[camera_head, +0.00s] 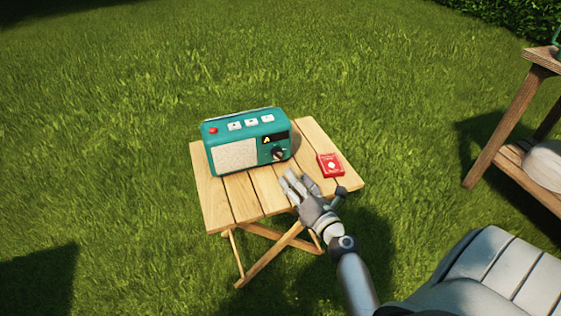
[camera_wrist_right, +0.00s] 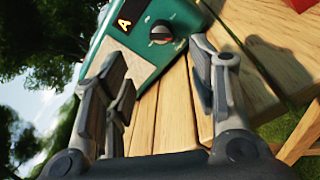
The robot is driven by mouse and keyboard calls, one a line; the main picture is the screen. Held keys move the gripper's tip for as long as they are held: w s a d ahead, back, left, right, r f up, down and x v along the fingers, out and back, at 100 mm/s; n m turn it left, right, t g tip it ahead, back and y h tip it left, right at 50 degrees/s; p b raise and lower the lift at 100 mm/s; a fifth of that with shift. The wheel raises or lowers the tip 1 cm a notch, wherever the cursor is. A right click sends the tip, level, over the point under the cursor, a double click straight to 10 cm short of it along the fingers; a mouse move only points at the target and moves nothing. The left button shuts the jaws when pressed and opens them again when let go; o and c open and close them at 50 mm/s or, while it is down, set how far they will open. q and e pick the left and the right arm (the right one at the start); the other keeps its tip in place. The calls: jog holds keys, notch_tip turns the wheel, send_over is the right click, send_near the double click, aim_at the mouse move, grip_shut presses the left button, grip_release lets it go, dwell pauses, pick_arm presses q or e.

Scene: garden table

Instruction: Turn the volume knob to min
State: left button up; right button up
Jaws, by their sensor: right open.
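A teal radio (camera_head: 246,141) stands on the small wooden folding table (camera_head: 232,196). Its front has a pale speaker panel, a dark display showing "A", and a dark volume knob (camera_head: 278,154) at the right. In the wrist view the knob (camera_wrist_right: 161,33) shows near the top, beyond my fingers. My right gripper (camera_head: 294,186) is over the table's front edge, in front of the radio and below the knob. Its fingers (camera_wrist_right: 160,85) are spread, with nothing between them and apart from the knob. My left gripper does not show.
A red card box (camera_head: 330,165) lies on the table right of the radio, close to my right gripper. The radio's top has a red button (camera_head: 213,130) and several white buttons. A wooden shelf stand (camera_head: 510,120) is at the far right. Grass surrounds the table.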

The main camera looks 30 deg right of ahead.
aim_at(280, 157)
jog(key=shift+w+d+m, duration=0.15)
jog(key=shift+d+m, duration=0.1)
jog(key=shift+m, duration=0.05)
jog(key=shift+w, duration=0.4)
jog(key=w, duration=0.3)
jog(key=w+d, duration=0.1)
jog(key=w, duration=0.5)
jog(key=shift+w+d, duration=0.2)
jog(key=shift+w, duration=0.1)
jog(key=c, duration=1)
